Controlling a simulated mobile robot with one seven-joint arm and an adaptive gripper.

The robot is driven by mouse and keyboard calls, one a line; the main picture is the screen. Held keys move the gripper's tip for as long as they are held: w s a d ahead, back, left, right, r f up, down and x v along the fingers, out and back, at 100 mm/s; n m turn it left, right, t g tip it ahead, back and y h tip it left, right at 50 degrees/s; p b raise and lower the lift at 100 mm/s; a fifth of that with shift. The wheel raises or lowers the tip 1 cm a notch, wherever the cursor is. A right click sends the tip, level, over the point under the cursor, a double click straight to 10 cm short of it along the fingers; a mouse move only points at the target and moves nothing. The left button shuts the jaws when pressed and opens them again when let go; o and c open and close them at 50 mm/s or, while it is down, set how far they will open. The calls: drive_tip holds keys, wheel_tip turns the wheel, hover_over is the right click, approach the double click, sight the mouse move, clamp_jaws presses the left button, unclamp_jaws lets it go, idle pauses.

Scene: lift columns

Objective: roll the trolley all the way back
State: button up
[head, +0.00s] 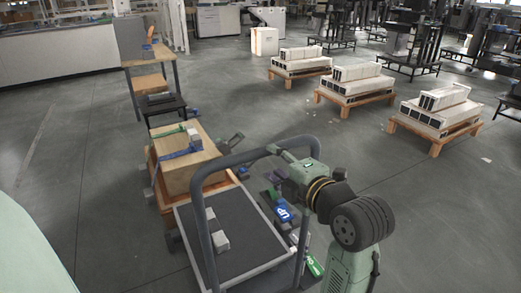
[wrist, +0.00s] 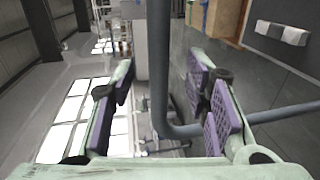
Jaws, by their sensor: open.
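The trolley (head: 250,245) has a flat dark deck with a pale edge and stands low in the middle of the head view. Its grey tube handle (head: 204,236) rises from the near side and bends over at the top. My gripper (head: 278,152) is at the handle's upper right corner. In the wrist view my gripper (wrist: 160,82) is open, with the handle tube (wrist: 158,60) showing between its fingers and bending off right below. I cannot tell whether a finger touches the tube. Small grey blocks (head: 221,243) lie on the deck.
A cardboard box (head: 190,172) on a wooden base stands right behind the trolley. Blue and green pieces (head: 284,212) lie at its right. A dark stool (head: 163,106) and wooden table (head: 146,54) stand farther back.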

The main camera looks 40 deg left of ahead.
sight(264, 155)
drive_tip(key=p+x, duration=0.1)
drive_tip(key=x, duration=0.7)
drive_tip(key=shift+d, duration=0.1)
drive_tip(key=shift+c, duration=0.3)
clamp_jaws()
idle(0.3)
